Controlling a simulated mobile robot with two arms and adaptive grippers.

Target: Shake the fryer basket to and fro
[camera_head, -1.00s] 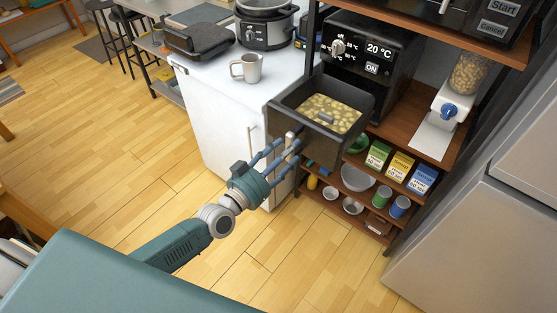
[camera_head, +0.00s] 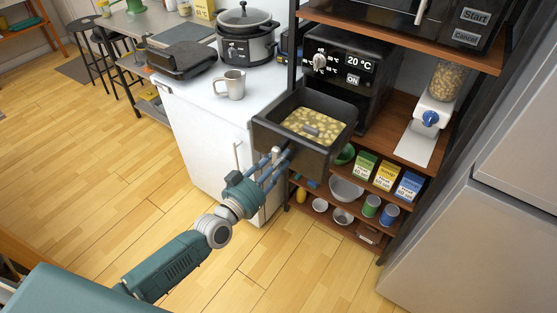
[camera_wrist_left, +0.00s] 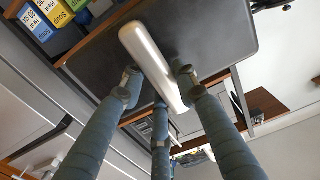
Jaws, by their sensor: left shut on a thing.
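The black fryer basket (camera_head: 298,148) holds pale yellow food pieces (camera_head: 312,125) in the head view. It is upright, out in front of the fryer (camera_head: 345,70), whose panel reads 20 °C and ON. My left gripper (camera_head: 276,160) is shut on the basket's handle at its front. In the left wrist view the pale handle (camera_wrist_left: 150,62) lies between my fingers, against the dark basket front (camera_wrist_left: 215,35). My right gripper is in neither view.
A white counter (camera_head: 205,115) with a mug (camera_head: 231,85), a slow cooker (camera_head: 246,40) and a black grill (camera_head: 181,61) is left of the basket. Shelves below hold boxes (camera_head: 385,176), bowls (camera_head: 346,189) and cans. A dispenser (camera_head: 434,112) stands right.

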